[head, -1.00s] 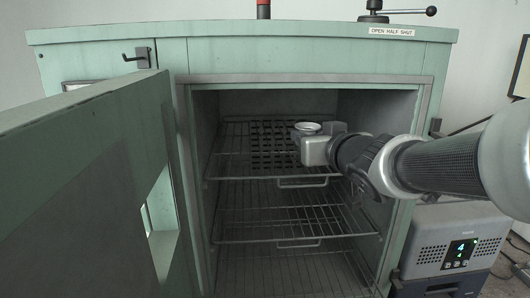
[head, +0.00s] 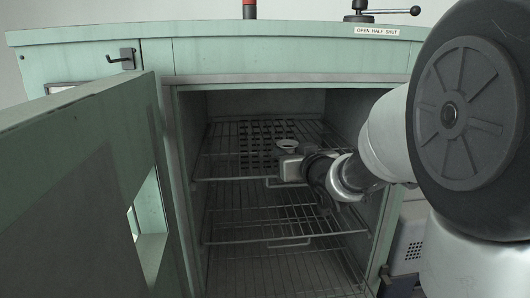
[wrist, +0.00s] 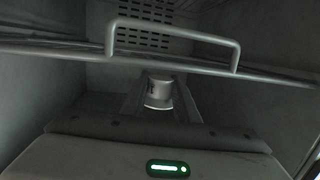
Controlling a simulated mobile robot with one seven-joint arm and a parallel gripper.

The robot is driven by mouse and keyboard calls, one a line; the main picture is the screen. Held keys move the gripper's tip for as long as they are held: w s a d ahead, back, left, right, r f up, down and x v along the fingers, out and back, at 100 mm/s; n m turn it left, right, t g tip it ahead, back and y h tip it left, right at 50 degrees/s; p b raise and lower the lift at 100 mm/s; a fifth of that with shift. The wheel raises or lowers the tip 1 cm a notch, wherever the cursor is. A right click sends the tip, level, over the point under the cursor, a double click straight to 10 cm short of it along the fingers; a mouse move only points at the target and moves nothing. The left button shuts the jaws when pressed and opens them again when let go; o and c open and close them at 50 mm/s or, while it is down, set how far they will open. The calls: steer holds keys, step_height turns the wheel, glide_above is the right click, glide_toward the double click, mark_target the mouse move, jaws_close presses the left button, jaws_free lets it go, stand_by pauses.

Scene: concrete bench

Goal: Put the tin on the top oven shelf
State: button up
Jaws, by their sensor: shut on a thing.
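The tin (head: 287,145) is small, pale and round. It shows inside the oven chamber, seen against the top shelf (head: 222,179), a wire rack. My gripper (head: 288,156) reaches in from the right and is shut on the tin. In the wrist view the tin (wrist: 158,94) sits between the two fingers. The shelf's front bar (wrist: 65,50) and its raised handle loop (wrist: 175,27) cross the wrist view beyond it. I cannot tell whether the tin touches the rack.
The green oven door (head: 75,200) stands open at the left. A second wire shelf (head: 230,241) lies below. The oven's right wall is close to my arm. A grey unit (head: 408,250) stands at the lower right. The top shelf looks empty.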

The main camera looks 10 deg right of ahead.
steer(key=shift+f+b, duration=0.35)
steer(key=shift+b, duration=0.15)
steer(key=shift+f, duration=0.25)
steer(key=o, duration=1.1)
steer(key=shift+r, duration=0.2)
